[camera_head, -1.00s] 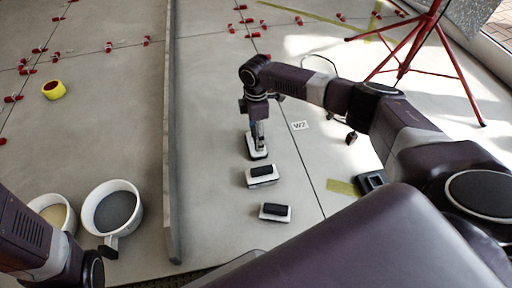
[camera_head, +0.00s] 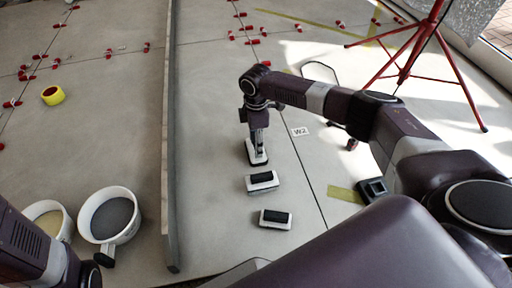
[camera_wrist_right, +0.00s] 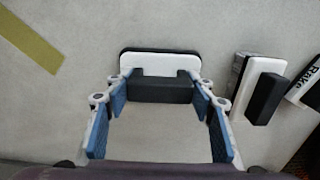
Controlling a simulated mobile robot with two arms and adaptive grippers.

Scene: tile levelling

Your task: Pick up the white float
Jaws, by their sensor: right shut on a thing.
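The white float (camera_head: 257,158) is a flat white plate with a black handle, lying on the floor at the far end of a row of similar tools. In the right wrist view its white plate (camera_wrist_right: 160,64) and black handle (camera_wrist_right: 160,90) show between the fingertips. My right gripper (camera_head: 258,146) points down over it and is shut on the handle; in the right wrist view the gripper (camera_wrist_right: 160,98) has a blue-padded finger at each end of it. I see no gap under the float. My left gripper is out of view; only its arm shows at lower left.
Two similar black-handled tools (camera_head: 262,181) (camera_head: 275,218) lie nearer me; one label in the wrist view reads "Rake" (camera_wrist_right: 304,82). A long grey bar (camera_head: 170,150) runs left of them. Two tubs (camera_head: 128,234) (camera_head: 66,226) stand lower left. A red tripod (camera_head: 410,62) stands upper right.

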